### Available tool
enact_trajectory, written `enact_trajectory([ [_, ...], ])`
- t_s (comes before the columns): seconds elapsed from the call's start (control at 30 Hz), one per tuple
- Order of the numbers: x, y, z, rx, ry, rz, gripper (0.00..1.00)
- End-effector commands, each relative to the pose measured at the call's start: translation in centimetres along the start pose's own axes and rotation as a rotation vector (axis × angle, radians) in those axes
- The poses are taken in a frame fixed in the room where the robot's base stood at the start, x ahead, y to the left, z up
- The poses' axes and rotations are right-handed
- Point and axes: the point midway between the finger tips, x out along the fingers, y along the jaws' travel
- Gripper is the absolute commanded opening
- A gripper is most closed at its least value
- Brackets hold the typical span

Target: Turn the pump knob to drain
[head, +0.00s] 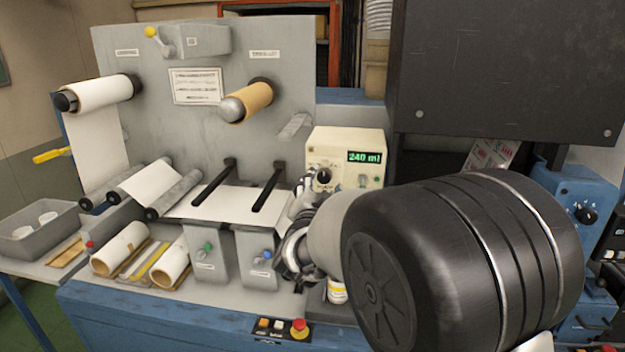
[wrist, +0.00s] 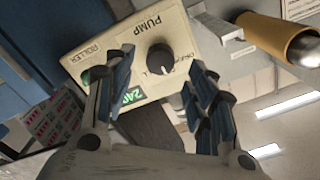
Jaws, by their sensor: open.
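The pump box (head: 345,150) is a cream unit with a green display (head: 364,157) reading 240 ml. Its black round knob (head: 323,176) is on the left of its front face. In the wrist view the box (wrist: 110,40) appears tilted, with the word PUMP on it, and the knob (wrist: 160,59) shows between the fingers with a white pointer line. My gripper (head: 302,195) is in front of the box, close to the knob. In the wrist view my gripper (wrist: 155,95) is open and empty, its fingers apart on either side of the knob. I cannot tell whether they touch it.
The grey web rewinder panel (head: 150,110) stands left of the box, with a white roll (head: 105,92) and a brown core (head: 255,97). Two black rods (head: 268,190) stick out left of my gripper. A red button (head: 299,328) is on the front edge. A dark cabinet (head: 500,70) hangs right.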

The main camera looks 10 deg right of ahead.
Motion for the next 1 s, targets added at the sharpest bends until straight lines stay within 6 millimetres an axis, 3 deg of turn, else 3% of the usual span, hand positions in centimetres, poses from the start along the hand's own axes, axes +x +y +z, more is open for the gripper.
enact_trajectory([
  [0.23,3.4,0.1,0.0,0.000,0.000,0.001,0.51],
  [0.63,4.1,0.0,0.0,0.000,-0.001,0.000,0.51],
  [1.0,4.1,0.0,0.0,0.000,-0.001,0.000,0.26],
])
